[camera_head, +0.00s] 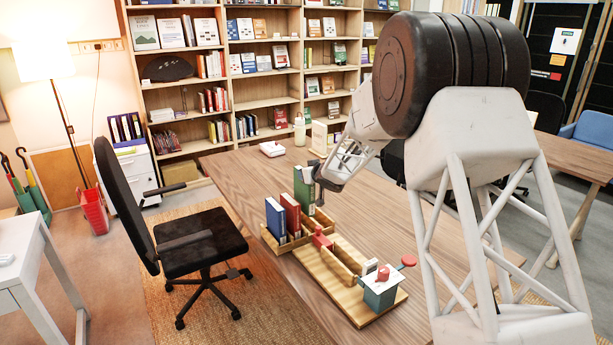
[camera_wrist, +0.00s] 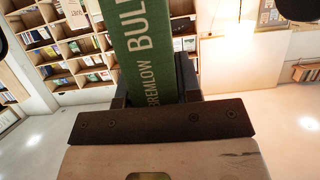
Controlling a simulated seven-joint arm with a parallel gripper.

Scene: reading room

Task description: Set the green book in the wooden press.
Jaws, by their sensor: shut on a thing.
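The green book (camera_head: 304,191) is upright in my gripper (camera_head: 319,178). In the wrist view the green book (camera_wrist: 143,50) fills the space between the fingers, its spine lettering showing. Its lower end is at the right end of a low wooden rack (camera_head: 287,247), beside the red book; I cannot tell whether it touches the rack. The wooden press (camera_head: 338,299) lies on the table in front of the rack.
A blue book (camera_head: 274,219) and a red book (camera_head: 290,214) stand in the rack. A white and red item (camera_head: 272,149) and a pale bottle (camera_head: 299,130) are farther back on the table (camera_head: 236,171). A black chair (camera_head: 200,241) stands at the table's left. The table's back-left part is clear.

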